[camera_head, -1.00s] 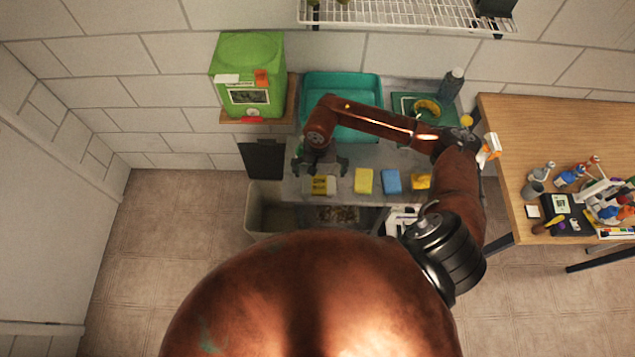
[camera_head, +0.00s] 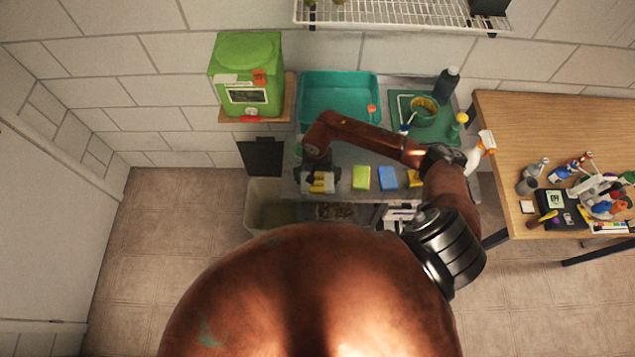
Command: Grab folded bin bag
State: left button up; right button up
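My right arm reaches left over the grey counter (camera_head: 345,157). Its gripper (camera_head: 318,182) points down over a small pale item with yellow on it (camera_head: 319,189) at the counter's front left. The dark fingers cover much of this item. I cannot tell whether they touch or grip it, nor whether it is the folded bin bag. No other thing in view clearly reads as a folded bin bag. My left gripper is not in view.
Right of the gripper lie a yellow-green block (camera_head: 361,178), a blue block (camera_head: 388,178) and a yellow item (camera_head: 414,178). A teal tray (camera_head: 340,84) stands behind. A bin (camera_head: 262,207) is below left. A spray bottle (camera_head: 480,153) stands near the wooden table (camera_head: 545,115).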

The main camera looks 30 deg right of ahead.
jog(key=c, duration=0.4)
